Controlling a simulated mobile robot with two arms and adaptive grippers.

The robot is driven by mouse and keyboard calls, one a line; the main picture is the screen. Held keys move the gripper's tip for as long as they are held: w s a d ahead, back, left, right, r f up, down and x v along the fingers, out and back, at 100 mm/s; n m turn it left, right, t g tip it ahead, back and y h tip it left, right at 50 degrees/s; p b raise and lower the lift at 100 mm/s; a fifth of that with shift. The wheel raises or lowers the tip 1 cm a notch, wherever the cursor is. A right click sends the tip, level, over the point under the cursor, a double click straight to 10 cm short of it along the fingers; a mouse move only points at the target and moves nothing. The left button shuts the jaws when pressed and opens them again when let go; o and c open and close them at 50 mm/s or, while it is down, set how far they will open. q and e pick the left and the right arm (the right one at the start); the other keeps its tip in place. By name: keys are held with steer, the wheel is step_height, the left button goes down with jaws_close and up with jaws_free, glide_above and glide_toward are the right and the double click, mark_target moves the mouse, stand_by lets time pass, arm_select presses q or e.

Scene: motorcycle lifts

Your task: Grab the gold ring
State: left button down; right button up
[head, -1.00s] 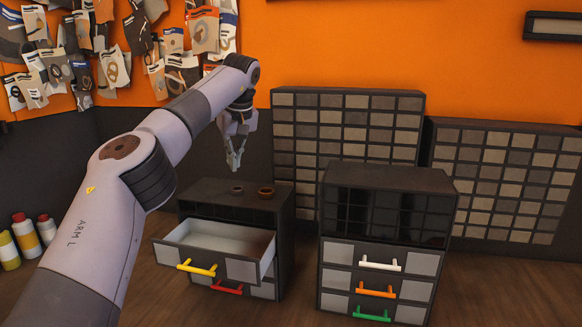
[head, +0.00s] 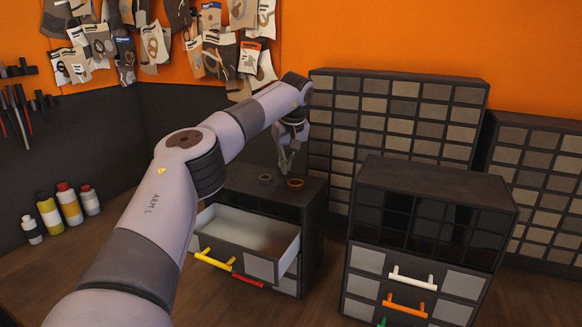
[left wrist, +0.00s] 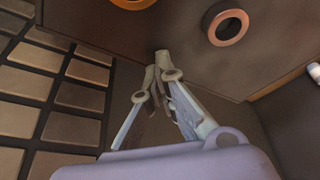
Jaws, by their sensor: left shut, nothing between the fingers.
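The gold ring (head: 295,184) lies flat on top of the left drawer cabinet (head: 240,192), right of a darker grey ring (head: 265,179). My left gripper (head: 286,168) is shut and empty, pointing down just behind the rings in the head view. In the left wrist view its fingertips (left wrist: 162,60) meet near the cabinet top's edge, apart from both rings. My right gripper is not in view.
The left cabinet's top drawer (head: 250,230) is pulled open. A second drawer cabinet (head: 435,190) stands to the right. Tall bin racks (head: 395,78) stand behind. Several bottles (head: 68,203) stand far left. Pouches hang on the orange wall.

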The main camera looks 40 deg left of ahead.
mark_target(287, 177)
arm_select(q)
steer(key=shift+d+f, duration=0.15)
steer(key=shift+d, duration=0.15)
steer(key=shift+s+d, duration=0.75)
steer(key=shift+d, duration=0.25)
steer(key=shift+s+d, duration=0.15)
steer(key=shift+d, duration=0.3)
